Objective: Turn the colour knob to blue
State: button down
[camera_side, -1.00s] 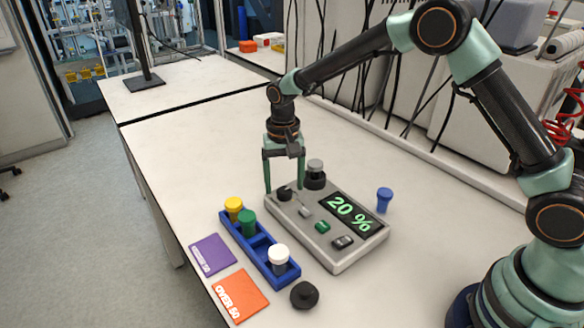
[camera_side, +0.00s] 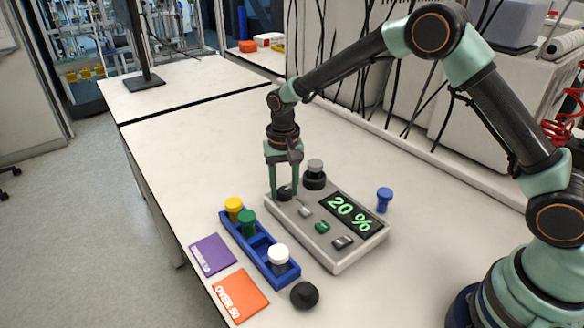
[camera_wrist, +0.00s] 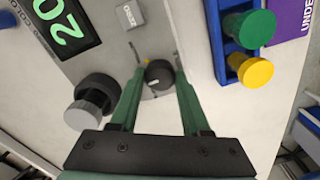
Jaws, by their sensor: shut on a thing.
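The small black round knob (camera_wrist: 160,73) is at the end of the grey control box (camera_side: 318,258). A pale mark shows on the knob in the wrist view. My gripper (camera_side: 284,190) points straight down over that end of the box. Its two green fingers stand on either side of the knob and are shut on it, as the wrist view also shows (camera_wrist: 159,70). A small yellowish spot shows by the left finger; other colour marks around the knob cannot be made out. The box's display (camera_side: 351,213) reads 20 % in green.
A grey-capped vial (camera_side: 315,168) stands in a black holder close beside my gripper. A blue rack (camera_side: 262,262) holds yellow, green and white-capped vials. A blue vial (camera_side: 384,199), a black disc (camera_side: 304,295), and purple (camera_side: 211,254) and orange (camera_side: 239,295) cards lie around the box.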

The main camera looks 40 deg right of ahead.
jog(key=n, duration=0.5)
jog(key=shift+n, duration=0.4)
jog(key=n, duration=0.5)
jog(key=shift+a+n, duration=0.1)
jog(key=shift+n, duration=0.2)
jog(key=shift+c, duration=1.8)
grip_release()
jog(key=shift+r, duration=0.1)
